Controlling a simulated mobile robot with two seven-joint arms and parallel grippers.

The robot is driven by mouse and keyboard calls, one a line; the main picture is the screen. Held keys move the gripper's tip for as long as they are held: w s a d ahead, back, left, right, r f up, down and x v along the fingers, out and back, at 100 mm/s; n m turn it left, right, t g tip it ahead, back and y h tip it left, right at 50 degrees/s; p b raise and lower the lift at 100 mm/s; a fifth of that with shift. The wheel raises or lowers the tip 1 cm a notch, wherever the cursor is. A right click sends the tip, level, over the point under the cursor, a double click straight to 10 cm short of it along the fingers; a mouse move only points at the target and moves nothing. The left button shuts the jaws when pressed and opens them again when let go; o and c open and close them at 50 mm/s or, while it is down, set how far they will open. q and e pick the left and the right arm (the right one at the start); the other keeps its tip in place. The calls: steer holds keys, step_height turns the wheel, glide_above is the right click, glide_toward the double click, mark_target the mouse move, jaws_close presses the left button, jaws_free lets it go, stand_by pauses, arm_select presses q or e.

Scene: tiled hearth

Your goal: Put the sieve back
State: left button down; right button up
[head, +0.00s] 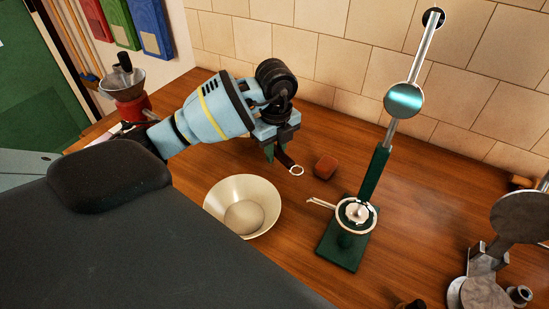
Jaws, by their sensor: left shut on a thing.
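My left gripper (282,150) reaches in from the left above the wooden counter. It is shut on a dark, narrow handle-like thing (285,159) that ends in a small pale ring. I cannot tell whether this is the sieve, as its other end is hidden by the gripper. A green lever stand (341,249) stands to the right of the gripper, its metal arm raised. A pale ring with a thin two-pronged handle (320,203) sits at the stand's lower part. My right gripper is not in view.
A reddish-brown block (325,167) lies between gripper and stand. A grey metal device (484,262) stands at right. A red grinder-like thing with a metal funnel (124,84) stands at left. The tiled wall (340,45) bounds the back. Bare counter (430,205) lies right of the stand.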

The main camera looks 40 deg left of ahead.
mark_target(275, 170)
arm_select(q)
steer(key=shift+f, duration=1.85)
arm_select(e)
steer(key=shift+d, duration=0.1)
arm_select(q)
steer(key=shift+f, duration=0.15)
steer(key=c, duration=1.3)
jaws_free()
steer(key=shift+o, duration=0.2)
step_height(275, 170, up, 12)
steer(key=shift+f+p, duration=0.25)
steer(key=shift+p, duration=0.25)
steer(key=shift+r, duration=0.4)
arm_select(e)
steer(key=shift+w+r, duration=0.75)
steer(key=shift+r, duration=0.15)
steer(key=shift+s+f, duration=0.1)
